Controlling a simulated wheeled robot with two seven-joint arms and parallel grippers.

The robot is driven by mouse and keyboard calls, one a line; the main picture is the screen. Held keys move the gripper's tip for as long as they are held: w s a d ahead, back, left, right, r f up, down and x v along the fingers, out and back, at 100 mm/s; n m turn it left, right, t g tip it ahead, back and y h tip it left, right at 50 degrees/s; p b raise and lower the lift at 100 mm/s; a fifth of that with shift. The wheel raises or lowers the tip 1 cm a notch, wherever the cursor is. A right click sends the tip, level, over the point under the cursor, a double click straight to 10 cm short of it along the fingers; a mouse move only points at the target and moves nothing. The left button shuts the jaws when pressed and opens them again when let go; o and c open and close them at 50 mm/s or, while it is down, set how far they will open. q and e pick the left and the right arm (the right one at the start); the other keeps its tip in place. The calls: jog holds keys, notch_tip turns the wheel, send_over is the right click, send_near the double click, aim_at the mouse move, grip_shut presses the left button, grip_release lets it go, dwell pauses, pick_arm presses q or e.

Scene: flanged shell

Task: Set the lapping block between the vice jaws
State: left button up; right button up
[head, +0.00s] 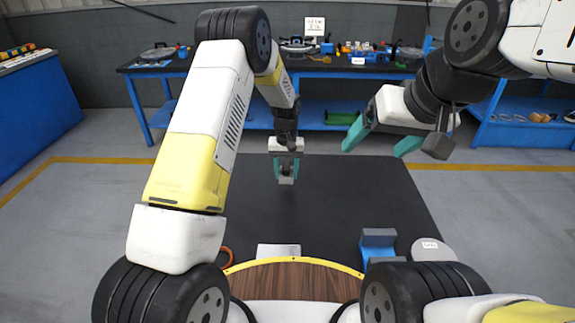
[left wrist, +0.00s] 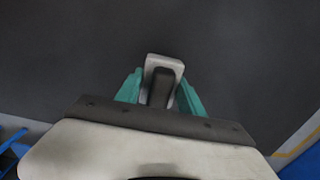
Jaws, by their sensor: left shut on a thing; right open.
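My left gripper (head: 286,168) is shut on a small grey block, apparently the lapping block (head: 286,180), and holds it over the dark surface. In the left wrist view the block (left wrist: 166,64) shows pale with a darker middle part, between the two teal fingers (left wrist: 160,95). A blue piece with grey upper parts, likely the vice (head: 378,250), stands at the lower right of the head view, well away from the block. Its jaw gap is hard to make out and its lower part is hidden. My right gripper (head: 381,143) is open and empty, raised at the upper right.
A pale flat plate (head: 279,251) and an orange ring (head: 226,256) lie near the front edge. A round grey labelled thing (head: 430,249) stands right beside the vice. The middle of the dark surface (head: 340,195) is clear. Blue workbenches (head: 140,110) stand at the back.

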aim_at(286, 179)
pick_arm(q)
jog(key=shift+w, duration=0.4)
jog(key=shift+f, duration=1.75)
jog(key=shift+f, duration=0.1)
jog(key=o, duration=1.5)
jog(key=shift+c, duration=0.2)
